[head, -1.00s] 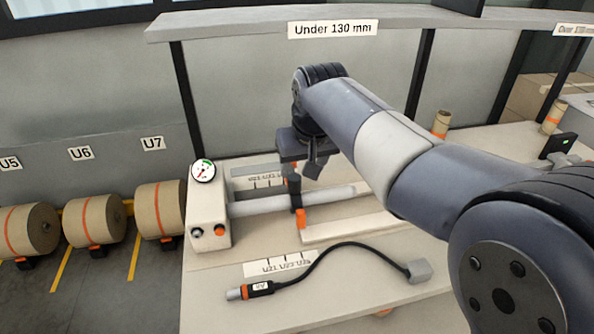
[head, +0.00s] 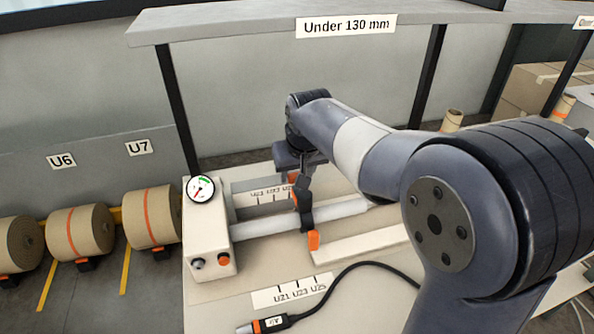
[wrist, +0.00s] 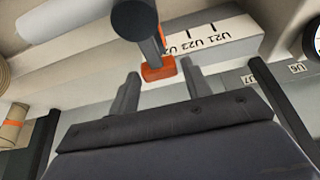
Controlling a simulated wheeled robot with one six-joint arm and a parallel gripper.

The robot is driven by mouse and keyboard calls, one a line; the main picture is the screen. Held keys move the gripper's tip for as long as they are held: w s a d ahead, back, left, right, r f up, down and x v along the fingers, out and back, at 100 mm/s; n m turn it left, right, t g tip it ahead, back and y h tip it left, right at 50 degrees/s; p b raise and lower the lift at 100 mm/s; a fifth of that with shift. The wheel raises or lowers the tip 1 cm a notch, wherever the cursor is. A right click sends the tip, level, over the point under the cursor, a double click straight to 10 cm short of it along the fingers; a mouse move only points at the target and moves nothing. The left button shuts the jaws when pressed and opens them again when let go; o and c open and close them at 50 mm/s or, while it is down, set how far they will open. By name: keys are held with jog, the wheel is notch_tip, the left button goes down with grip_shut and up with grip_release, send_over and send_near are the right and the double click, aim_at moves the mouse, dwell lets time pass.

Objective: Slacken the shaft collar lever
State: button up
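The pale shaft (head: 345,210) runs right from a white control box. A dark collar (head: 305,214) sits around it, with an orange piece (head: 313,240) at its front. In the wrist view a dark lever-like part (wrist: 151,45) ends in an orange tip (wrist: 159,71). My gripper (head: 303,186) is over the shaft at the collar, pointing down; its fingers partly overlap the collar in the head view. In the wrist view my gripper (wrist: 160,82) has its two fingers spread, with the orange tip between or just beyond the fingertips. I cannot tell whether they touch it.
The white box (head: 208,235) carries a gauge (head: 200,189) and knobs. A black hose with an air plug (head: 270,324) lies at the bench front. A shelf (head: 235,27) marked "Under 130 mm" spans above.

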grip_shut()
jog(key=shift+a, duration=0.1)
dwell(0.4)
jog(key=n, duration=0.1)
jog(key=a+n+y, duration=0.1)
jog(key=n, duration=0.1)
jog(key=shift+s+a+p, duration=0.1)
jog(key=shift+s+p, duration=0.2)
jog(key=shift+p, duration=0.05)
jog(key=shift+s+a+n+g+y+b, duration=0.15)
jog(key=shift+s+a+n+g+y, duration=0.45)
jog(key=shift+n, duration=1.25)
jog(key=shift+s+a+n+g+y+b, duration=0.1)
jog(key=shift+s+a+n+g+y, duration=0.2)
jog(key=shift+s+n+g, duration=1)
jog(key=shift+s+a+n+y+b, duration=0.15)
jog(key=shift+s+a+n+y, duration=0.25)
jog(key=shift+n, duration=1.95)
jog(key=shift+a, duration=0.1)
